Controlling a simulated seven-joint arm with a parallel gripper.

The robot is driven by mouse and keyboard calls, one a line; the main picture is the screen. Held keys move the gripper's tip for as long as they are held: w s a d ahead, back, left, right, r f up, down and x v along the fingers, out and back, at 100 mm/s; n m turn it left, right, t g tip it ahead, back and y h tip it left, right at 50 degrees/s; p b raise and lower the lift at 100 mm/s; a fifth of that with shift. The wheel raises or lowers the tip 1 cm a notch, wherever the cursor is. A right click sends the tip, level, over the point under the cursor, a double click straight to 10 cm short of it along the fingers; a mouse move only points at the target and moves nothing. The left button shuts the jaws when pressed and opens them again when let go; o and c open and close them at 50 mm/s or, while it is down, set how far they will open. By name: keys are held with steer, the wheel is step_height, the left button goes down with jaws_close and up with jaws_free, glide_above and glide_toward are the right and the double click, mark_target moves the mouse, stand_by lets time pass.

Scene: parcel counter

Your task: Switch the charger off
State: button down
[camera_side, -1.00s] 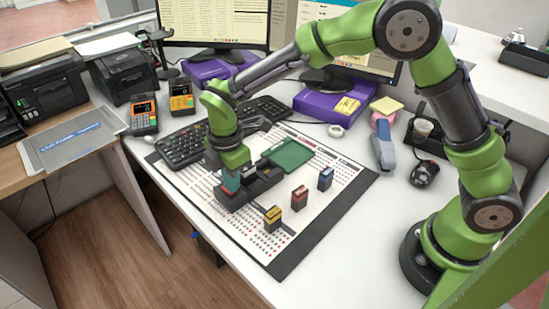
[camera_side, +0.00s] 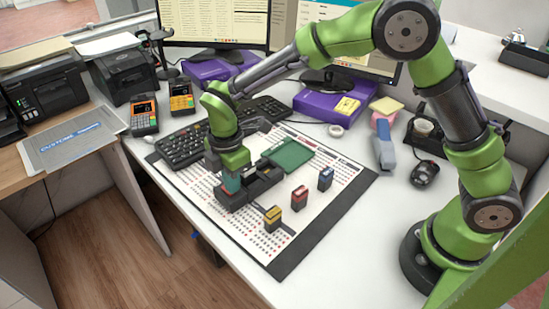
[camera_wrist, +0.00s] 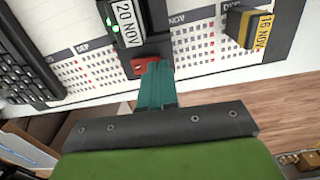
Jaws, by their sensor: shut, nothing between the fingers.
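The charger (camera_side: 262,186) is a long black dock lying on the desk calendar mat. In the wrist view, its near end carries a red switch (camera_wrist: 139,68). A battery labelled 20 NOV (camera_wrist: 126,22) sits in the charger, with a small green light glowing beside it. My gripper (camera_side: 230,185) points down over the charger's near-left end. In the wrist view its teal fingers (camera_wrist: 156,68) are shut and empty, with the tips at or just beside the right part of the red switch. The fingers hide part of the switch, so I cannot tell contact or its setting.
Yellow (camera_side: 272,217), red (camera_side: 300,198) and blue (camera_side: 326,179) batteries stand apart on the calendar mat (camera_side: 290,262), right of the charger. A green pad (camera_side: 290,153) lies behind it. A keyboard (camera_side: 182,147) is to the left.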

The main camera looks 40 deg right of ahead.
steer(key=shift+f, duration=0.5)
stand_by(0.3)
steer(key=shift+w+r, duration=0.1)
steer(key=shift+r, duration=1.5)
stand_by(0.6)
steer(key=shift+r, duration=2.6)
stand_by(0.9)
steer(key=s+d+r+m+t+y, duration=0.1)
steer(key=s+d+r+m+t, duration=0.45)
steer(key=d+r, duration=0.8)
steer(key=s+d+f+m+t, duration=0.1)
steer(key=s+m, duration=0.5)
steer(key=m, duration=0.2)
steer(key=s+d+f+m+y, duration=0.1)
steer(key=s+d+m, duration=0.1)
steer(key=s+m, duration=0.5)
steer(key=shift+d+f+m+t, duration=0.25)
steer(key=shift+m+t, duration=0.1)
steer(key=shift+m, duration=0.4)
